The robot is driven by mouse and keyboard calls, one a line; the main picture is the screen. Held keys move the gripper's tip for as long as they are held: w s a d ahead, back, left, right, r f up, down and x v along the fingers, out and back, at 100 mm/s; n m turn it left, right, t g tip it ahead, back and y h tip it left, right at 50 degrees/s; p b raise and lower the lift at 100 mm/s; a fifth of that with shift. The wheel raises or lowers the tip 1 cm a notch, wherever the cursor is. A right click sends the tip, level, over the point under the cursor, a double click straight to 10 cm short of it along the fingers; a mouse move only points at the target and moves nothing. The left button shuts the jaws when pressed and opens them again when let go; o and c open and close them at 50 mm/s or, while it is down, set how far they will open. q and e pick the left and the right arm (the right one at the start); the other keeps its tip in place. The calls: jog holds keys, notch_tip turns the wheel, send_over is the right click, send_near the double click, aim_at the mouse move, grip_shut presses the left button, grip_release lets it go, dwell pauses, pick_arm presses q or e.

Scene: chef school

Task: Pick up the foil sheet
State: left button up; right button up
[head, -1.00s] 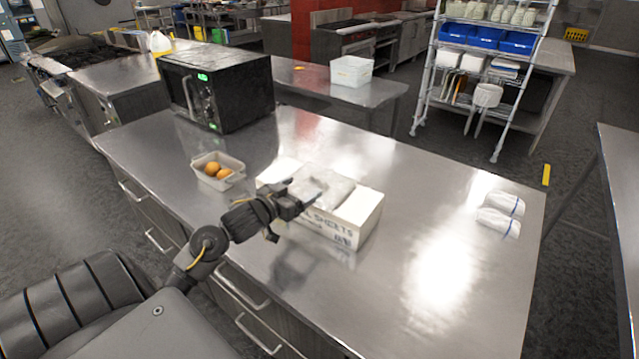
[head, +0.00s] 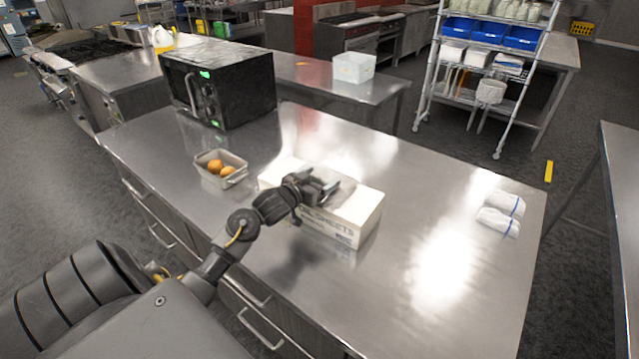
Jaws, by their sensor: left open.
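A white box (head: 352,226) with "SHEETS" printed on its front stands on the steel counter. A pale grey foil sheet (head: 343,188) shows at the top of the box, partly hidden behind my gripper. My left gripper (head: 322,190) is open at the top of the box, with its fingers over or against the foil. I cannot tell whether they touch it. My right gripper is not in view.
A small tray (head: 236,176) with orange round items stands left of the box, and a black microwave (head: 236,95) behind it. Rolled white cloths (head: 498,222) lie at the right. The counter (head: 420,185) between box and cloths is clear.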

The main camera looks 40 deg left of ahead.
aim_at(316, 177)
pick_arm(q)
jog(key=c, duration=1.1)
jog(key=shift+o, duration=0.2)
jog(key=shift+r, duration=0.5)
jog(key=r, duration=0.1)
jog(key=r+b, duration=0.1)
jog(key=r, duration=0.1)
jog(key=shift+s+a, duration=0.15)
jog(key=shift+a, duration=0.25)
jog(key=s+a+r+b, duration=0.2)
jog(key=s+a+r, duration=0.3)
jog(key=a+r, duration=0.4)
jog(key=a, duration=0.3)
jog(key=shift+s, duration=0.3)
